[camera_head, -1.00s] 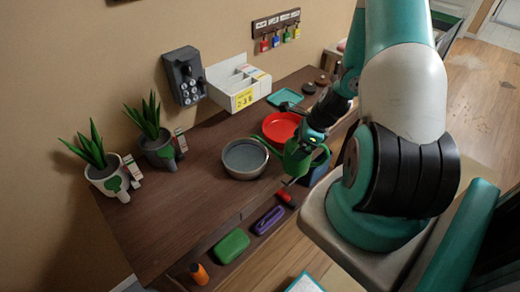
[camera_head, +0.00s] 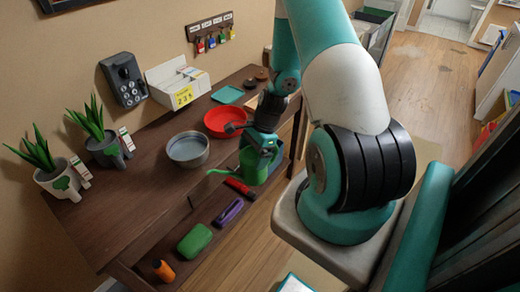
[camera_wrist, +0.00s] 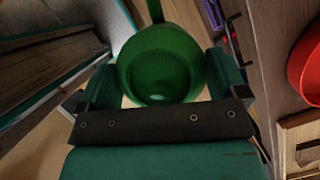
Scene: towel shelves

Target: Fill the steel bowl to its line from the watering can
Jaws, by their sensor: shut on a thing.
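The steel bowl (camera_head: 188,149) stands upright on the brown wooden shelf top, grey and round; I cannot make out its line or any water in it. The green watering can (camera_head: 252,166) is in my gripper (camera_head: 264,143), at the shelf's front edge to the right of the bowl. Its thin spout points left toward the bowl, with the tip apart from it. In the wrist view my gripper (camera_wrist: 160,95) is shut around the can (camera_wrist: 160,62), and I look down into its round open top. The can looks about upright.
A red dish (camera_head: 228,121) stands right behind the can, close to the bowl. A white box (camera_head: 180,85) and two potted plants (camera_head: 106,148) line the wall. A green case (camera_head: 195,241) and a purple case (camera_head: 230,212) lie on the lower shelf.

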